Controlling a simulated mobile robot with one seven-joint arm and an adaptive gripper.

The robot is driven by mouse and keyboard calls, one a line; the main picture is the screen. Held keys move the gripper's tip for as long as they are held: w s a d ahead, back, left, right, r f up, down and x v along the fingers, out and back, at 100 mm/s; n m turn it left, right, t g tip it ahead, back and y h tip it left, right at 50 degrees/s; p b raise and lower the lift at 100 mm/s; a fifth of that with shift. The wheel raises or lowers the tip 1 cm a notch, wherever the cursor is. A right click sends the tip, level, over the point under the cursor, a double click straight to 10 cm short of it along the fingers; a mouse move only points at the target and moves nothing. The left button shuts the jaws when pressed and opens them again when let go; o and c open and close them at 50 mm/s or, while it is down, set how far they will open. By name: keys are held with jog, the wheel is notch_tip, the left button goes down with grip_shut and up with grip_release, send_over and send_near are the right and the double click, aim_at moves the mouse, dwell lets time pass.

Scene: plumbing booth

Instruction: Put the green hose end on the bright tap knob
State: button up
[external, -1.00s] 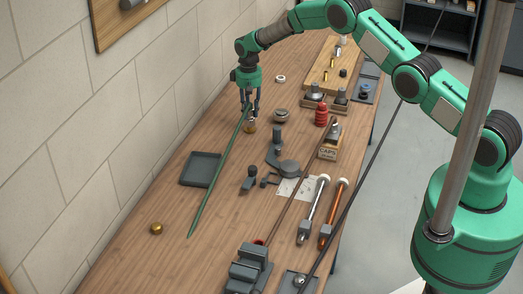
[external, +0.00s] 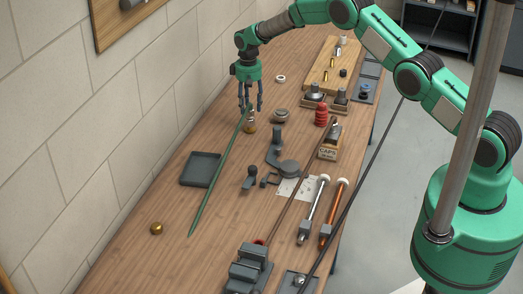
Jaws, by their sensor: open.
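The green hose (external: 218,176) runs in a straight slant across the left half of the table. Its upper end meets a small bright tap piece (external: 251,116) with a brass-coloured base (external: 250,129). At this size I cannot tell whether the hose end sits on the knob or only beside it. My gripper (external: 251,107) points down just above that spot. Its fingers are spread, apart from each other, around the top of the tap piece, and partly hide the hose end.
A grey tray (external: 200,169) lies left of the hose and a brass ball (external: 156,228) nearer the front. Dark clamp-like tools (external: 275,150) are in mid-table.

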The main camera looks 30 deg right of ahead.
notch_tip(320, 180, up, 9)
jog(key=shift+w+r+b, duration=0.1)
jog(key=shift+r+b, duration=0.05)
jog(key=shift+b, duration=0.3)
dwell(0.6)
